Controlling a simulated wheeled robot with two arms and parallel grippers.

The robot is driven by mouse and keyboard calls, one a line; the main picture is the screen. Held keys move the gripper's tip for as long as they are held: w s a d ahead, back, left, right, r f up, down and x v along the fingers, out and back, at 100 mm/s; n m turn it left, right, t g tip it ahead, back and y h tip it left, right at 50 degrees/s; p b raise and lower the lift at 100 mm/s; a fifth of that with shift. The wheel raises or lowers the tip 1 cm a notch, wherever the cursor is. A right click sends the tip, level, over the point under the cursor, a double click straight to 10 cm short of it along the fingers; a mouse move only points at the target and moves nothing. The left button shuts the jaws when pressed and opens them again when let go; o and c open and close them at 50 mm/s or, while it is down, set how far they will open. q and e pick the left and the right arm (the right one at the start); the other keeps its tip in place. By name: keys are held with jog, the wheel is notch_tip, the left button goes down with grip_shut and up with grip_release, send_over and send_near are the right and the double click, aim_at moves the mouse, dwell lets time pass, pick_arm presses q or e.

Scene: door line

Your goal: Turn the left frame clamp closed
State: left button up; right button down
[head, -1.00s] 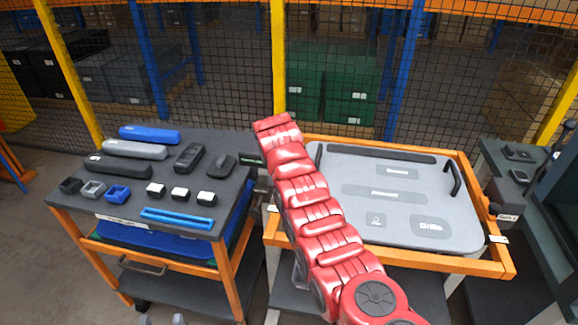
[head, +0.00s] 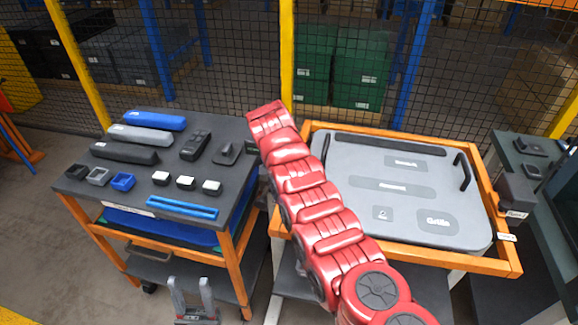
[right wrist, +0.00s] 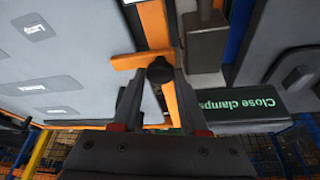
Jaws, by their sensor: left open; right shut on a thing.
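The left frame clamp shows in the right wrist view as a dark round knob (right wrist: 160,70) beside the orange frame (right wrist: 153,25). My right gripper (right wrist: 160,92) has its two fingers on either side of this knob and is shut on it. In the head view my red right arm covers the left side of the frame, so the clamp and the right gripper are hidden there. How far the clamp is turned cannot be told. My left gripper (head: 192,288) is open and empty, low in front of the left cart.
The grey door panel (head: 350,208) lies in the orange frame on a cart. A "Close clamps" sign (right wrist: 250,105) stands close to my right gripper. The left cart (head: 232,140) carries blue, grey and black parts. A dark bench (head: 535,150) stands at right; mesh fencing closes the back.

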jog(key=shift+c, duration=2.2)
grip_release()
jog(key=shift+r, duration=0.15)
jog(key=shift+a+r, duration=0.1)
jog(key=shift+r, duration=0.15)
jog(key=p+v, duration=1.1)
jog(key=v, duration=0.5)
jog(key=shift+r+p, duration=0.3)
jog(key=shift+p, duration=0.1)
jog(key=shift+s, duration=0.1)
